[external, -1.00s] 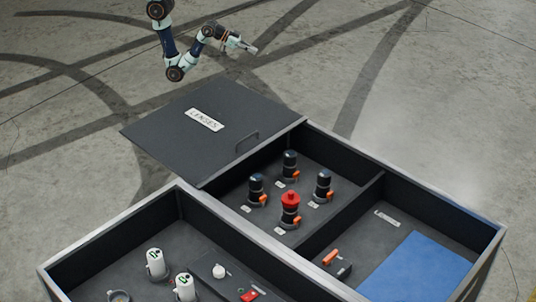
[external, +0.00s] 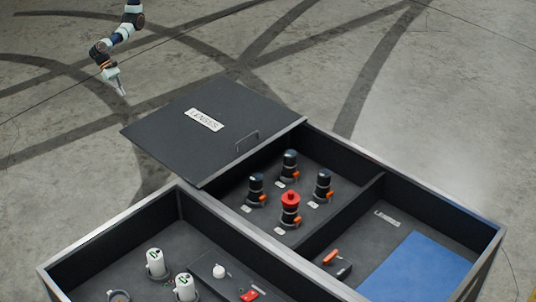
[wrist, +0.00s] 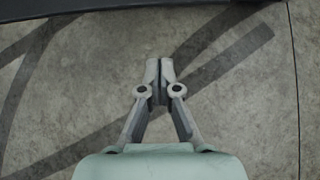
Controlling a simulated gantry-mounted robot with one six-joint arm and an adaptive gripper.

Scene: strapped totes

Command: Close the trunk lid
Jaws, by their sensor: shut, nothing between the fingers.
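The trunk lid (external: 190,125) is a flat dark panel with a "LENSES" label (external: 205,120) and a thin handle (external: 247,140) near its right edge. It sticks out past the far left side of the trunk (external: 420,203), and the lens compartment beside it is uncovered. My gripper (external: 122,93) is in the air left of the lid's far corner, pointing down, apart from it. In the wrist view my gripper (wrist: 159,62) is shut and empty over bare floor. A dark edge (wrist: 100,6) crosses the top of that view; I cannot tell for certain what it is.
The lens compartment holds several dark cylinders (external: 289,163) and one with a red top (external: 290,205). A blue panel (external: 420,268) lies in the right compartment. White cylinders (external: 156,262) stand in the front compartment. The concrete floor (external: 50,130) around my gripper is clear.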

